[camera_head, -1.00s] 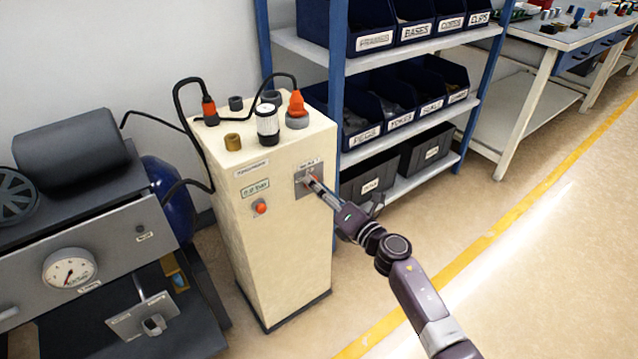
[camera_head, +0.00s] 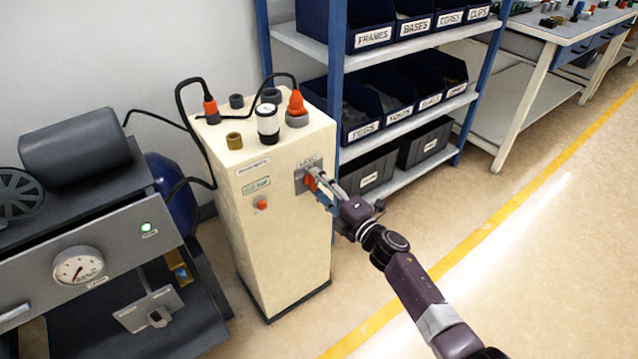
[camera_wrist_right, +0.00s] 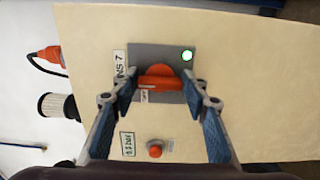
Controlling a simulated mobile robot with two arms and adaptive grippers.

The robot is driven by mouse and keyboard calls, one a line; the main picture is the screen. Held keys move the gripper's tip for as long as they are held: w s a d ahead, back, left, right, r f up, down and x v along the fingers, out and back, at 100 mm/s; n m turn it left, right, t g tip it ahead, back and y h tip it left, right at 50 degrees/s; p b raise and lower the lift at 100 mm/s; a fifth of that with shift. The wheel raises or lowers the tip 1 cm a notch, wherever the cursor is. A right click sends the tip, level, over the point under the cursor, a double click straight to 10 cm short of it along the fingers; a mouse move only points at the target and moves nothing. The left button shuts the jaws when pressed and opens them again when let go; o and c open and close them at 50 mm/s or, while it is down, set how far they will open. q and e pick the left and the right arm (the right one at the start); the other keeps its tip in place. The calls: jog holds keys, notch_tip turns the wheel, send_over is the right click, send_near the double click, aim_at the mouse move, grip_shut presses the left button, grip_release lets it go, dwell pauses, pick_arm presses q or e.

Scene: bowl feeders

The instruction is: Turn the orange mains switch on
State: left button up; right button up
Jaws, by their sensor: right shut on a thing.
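The orange mains switch (camera_head: 308,182) sits on a grey plate (camera_head: 299,187) high on the right front of the cream cabinet (camera_head: 285,245). In the right wrist view the switch (camera_wrist_right: 158,77) has its handle lying across the picture, on the grey plate (camera_wrist_right: 175,55). A lamp (camera_wrist_right: 187,56) at the plate's corner glows green-white. My left gripper is not in view.
An orange-red button (camera_head: 262,203) is lower on the cabinet. Plugs and cables top it. A bench with a gauge (camera_head: 79,266) and a lit green lamp (camera_head: 146,227) stands left. A bin shelf (camera_head: 418,100) stands behind right. The floor at right is clear.

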dwell(0.5)
jog(key=o, duration=1.2)
jog(key=shift+c, duration=0.2)
jog(key=v, duration=1.2)
